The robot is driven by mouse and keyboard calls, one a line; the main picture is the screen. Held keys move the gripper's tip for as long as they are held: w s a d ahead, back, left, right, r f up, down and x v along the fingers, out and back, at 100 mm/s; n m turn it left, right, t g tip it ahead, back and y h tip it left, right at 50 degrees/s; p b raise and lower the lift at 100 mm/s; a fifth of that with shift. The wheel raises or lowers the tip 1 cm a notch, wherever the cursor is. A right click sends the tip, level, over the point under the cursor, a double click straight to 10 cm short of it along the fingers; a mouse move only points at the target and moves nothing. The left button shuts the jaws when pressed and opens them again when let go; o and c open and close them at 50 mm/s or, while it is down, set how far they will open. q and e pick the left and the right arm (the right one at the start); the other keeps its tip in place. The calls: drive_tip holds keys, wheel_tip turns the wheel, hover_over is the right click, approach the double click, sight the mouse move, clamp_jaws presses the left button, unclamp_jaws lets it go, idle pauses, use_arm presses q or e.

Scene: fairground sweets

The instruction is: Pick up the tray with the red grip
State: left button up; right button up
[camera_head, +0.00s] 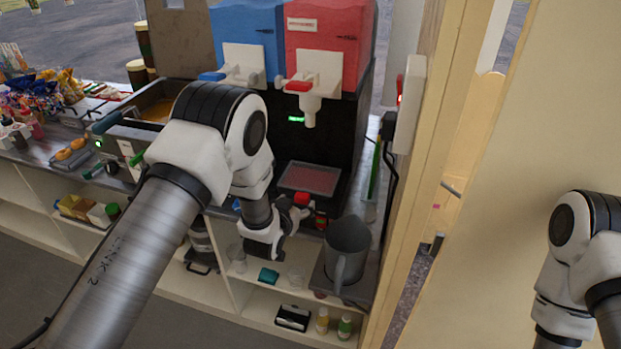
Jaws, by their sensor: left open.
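The tray (310,180) with a reddish surface sits at the foot of the slush machine, under the red tank's spout. My left gripper (291,216) is open at the front of the machine, close to the red block. I cannot tell whether the fingers touch it or stand around it. My left arm hides the area left of the tray. My right arm shows at the right edge, but its gripper is out of view.
The red tank (330,35) and blue tank (245,40) rise above the tray. A grey metal jug (347,245) stands on the right, close to my left gripper. Shelves with bottles (345,327) lie below. A wooden post (425,160) bounds the counter on the right.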

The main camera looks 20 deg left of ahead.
sight(300, 199)
use_arm(q)
drive_tip(key=x, duration=0.1)
drive_tip(key=p+x, duration=0.1)
drive_tip(key=x, duration=0.1)
drive_tip(key=shift+d+r, duration=0.1)
drive_tip(key=shift+d, duration=0.15)
drive_tip(key=shift+w+a+f, duration=0.15)
drive_tip(key=shift+a+f, duration=0.15)
drive_tip(key=shift+d, duration=0.2)
clamp_jaws()
drive_tip(key=shift+a, duration=0.1)
drive_tip(key=shift+r, duration=0.15)
